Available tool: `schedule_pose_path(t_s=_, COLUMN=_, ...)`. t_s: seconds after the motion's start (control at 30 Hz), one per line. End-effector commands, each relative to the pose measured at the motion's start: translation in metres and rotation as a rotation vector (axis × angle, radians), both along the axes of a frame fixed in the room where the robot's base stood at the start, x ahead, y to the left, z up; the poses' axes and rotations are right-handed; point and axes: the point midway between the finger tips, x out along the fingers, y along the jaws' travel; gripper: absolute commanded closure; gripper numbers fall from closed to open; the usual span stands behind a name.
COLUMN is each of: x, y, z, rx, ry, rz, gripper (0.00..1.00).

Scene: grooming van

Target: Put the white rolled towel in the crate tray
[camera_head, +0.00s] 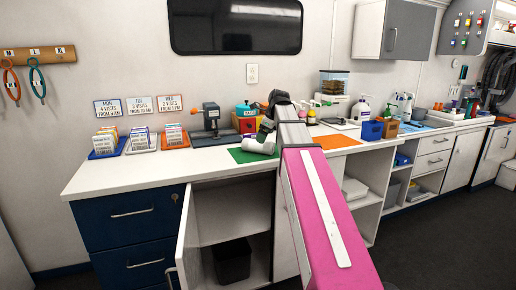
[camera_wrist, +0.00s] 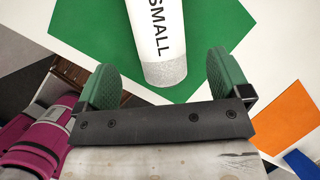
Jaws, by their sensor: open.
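A white roll (camera_wrist: 160,35) with black "SMALL" lettering and a speckled grey end lies on a green mat (camera_wrist: 95,30) in the wrist view. In the head view the white roll (camera_head: 258,146) lies on the green mat (camera_head: 240,156) at the middle of the counter. My gripper (camera_wrist: 162,72) is open, its green fingers to either side of the roll's near end, with gaps and nothing held. In the head view my gripper is mostly hidden by my arm. I cannot tell for sure which container is the crate tray.
Card trays in blue (camera_head: 105,150), white (camera_head: 142,145) and orange (camera_head: 175,140) stand at the counter's left. Right of my arm are an orange mat (camera_head: 336,141), a blue bin (camera_head: 371,131) and several bottles. A cabinet door (camera_head: 188,240) below hangs open.

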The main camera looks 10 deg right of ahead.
Motion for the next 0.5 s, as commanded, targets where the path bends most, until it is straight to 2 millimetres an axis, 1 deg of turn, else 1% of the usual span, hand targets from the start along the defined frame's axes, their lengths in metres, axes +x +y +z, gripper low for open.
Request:
schedule_pose_path(t_s=0.03, x=0.002, y=0.002, z=-0.006, rx=0.0, ry=0.0, rz=0.0, gripper=0.05)
schedule_pose_path(t_s=0.1, x=0.004, y=0.003, z=-0.011, rx=0.0, ry=0.001, rz=0.001, gripper=0.05)
schedule_pose_path(t_s=0.27, x=0.006, y=0.005, z=-0.019, rx=0.0, ry=0.001, rz=0.001, gripper=0.05)
schedule_pose_path(t_s=0.33, x=0.008, y=0.006, z=-0.025, rx=0.0, ry=0.0, rz=0.001, gripper=0.05)
schedule_pose_path(t_s=0.5, x=0.013, y=0.01, z=-0.047, rx=0.001, ry=0.001, rz=0.002, gripper=0.05)
